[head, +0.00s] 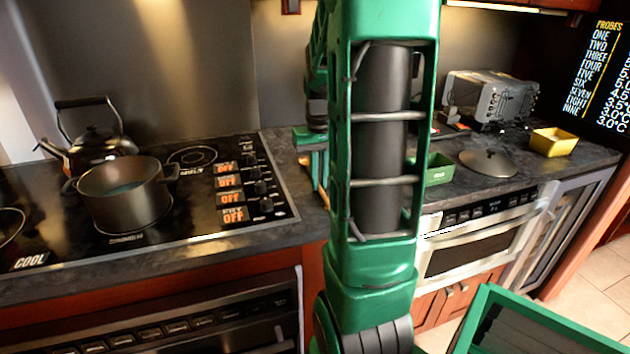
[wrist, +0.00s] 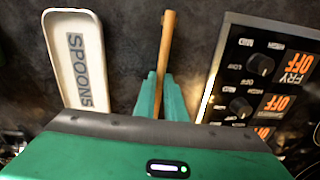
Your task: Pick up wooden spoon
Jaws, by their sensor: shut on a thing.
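The wooden spoon (wrist: 166,48) shows in the wrist view as a light brown handle, running up the middle above the dark counter. My gripper (wrist: 160,90) has its two green fingers shut on the handle. The spoon's lower end is hidden behind my gripper body. In the head view my arm covers most of this spot, and the spoon cannot be made out clearly there.
A white spoon rest (wrist: 75,20) marked SPOONS lies left of the spoon. The stove control panel (wrist: 265,75) is close on the right. A dark pot (head: 125,195) and a kettle (head: 98,145) stand on the cooktop. A green box (head: 438,170) sits right of my arm.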

